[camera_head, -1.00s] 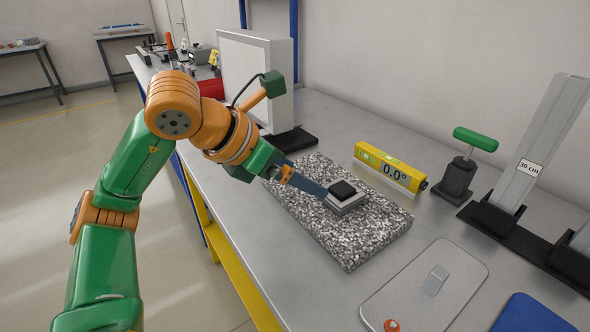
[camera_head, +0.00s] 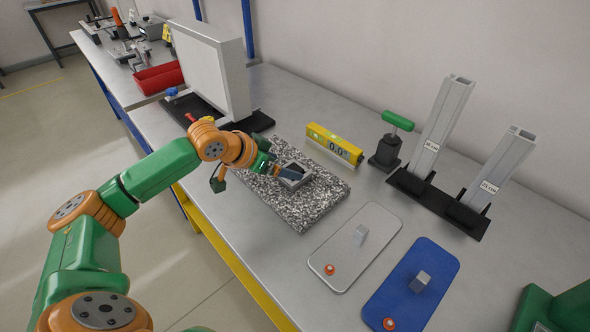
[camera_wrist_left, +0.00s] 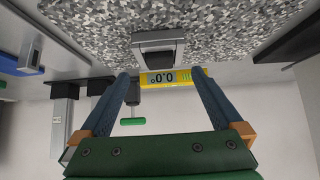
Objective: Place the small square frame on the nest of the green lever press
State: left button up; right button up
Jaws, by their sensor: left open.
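The small square frame (camera_head: 303,181), grey with a dark middle, lies on the speckled granite slab (camera_head: 318,207). In the left wrist view the frame (camera_wrist_left: 158,40) lies ahead of the fingers, slightly left of centre. My left gripper (camera_head: 289,173) is at the frame in the head view, its blue fingers partly covering it. In the wrist view this gripper (camera_wrist_left: 160,76) is open, with nothing held between its fingers; contact with the frame cannot be told. A green body (camera_head: 556,307) cut off at the lower right corner may be the lever press; no nest shows. My right gripper is not in view.
A yellow level (camera_head: 334,145) stands behind the slab. A green-handled tool (camera_head: 386,152) and two upright metal bars (camera_head: 443,125) stand farther right. A grey mat (camera_head: 340,262) and a blue mat (camera_head: 408,300) each carry a small metal block. A white panel (camera_head: 212,70) stands behind my arm.

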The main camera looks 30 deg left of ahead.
aim_at(295, 168)
pick_arm(q)
jog(key=p+x, duration=0.1)
jog(key=x, duration=0.5)
jog(key=shift+w, duration=0.2)
jog(key=shift+s, duration=0.1)
jog(key=shift+c, duration=0.9)
jog(key=shift+r, duration=0.1)
jog(key=c, duration=1.2)
